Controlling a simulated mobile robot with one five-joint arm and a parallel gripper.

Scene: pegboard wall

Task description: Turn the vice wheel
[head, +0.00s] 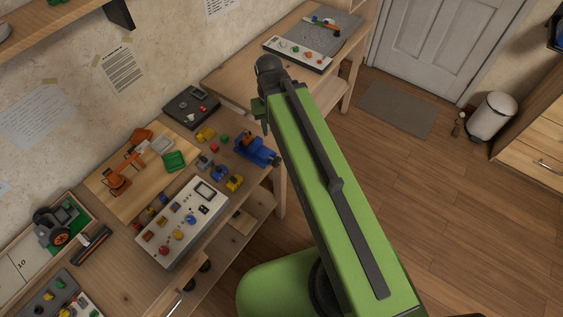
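A blue vice (257,151) sits at the right edge of the nearer workbench, with a small orange-brown part on top. A dark part is at its right end, and I cannot tell which part is the wheel. My green arm reaches up from the bottom right. My gripper (262,117) is at its far end, above and just beyond the vice in the picture. It is small and partly hidden by the arm, so its opening is unclear. I see no contact with the vice.
A second bench (268,73) stands beyond. The wooden floor at right is mostly clear, with a mat (397,108) and bin (491,116).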

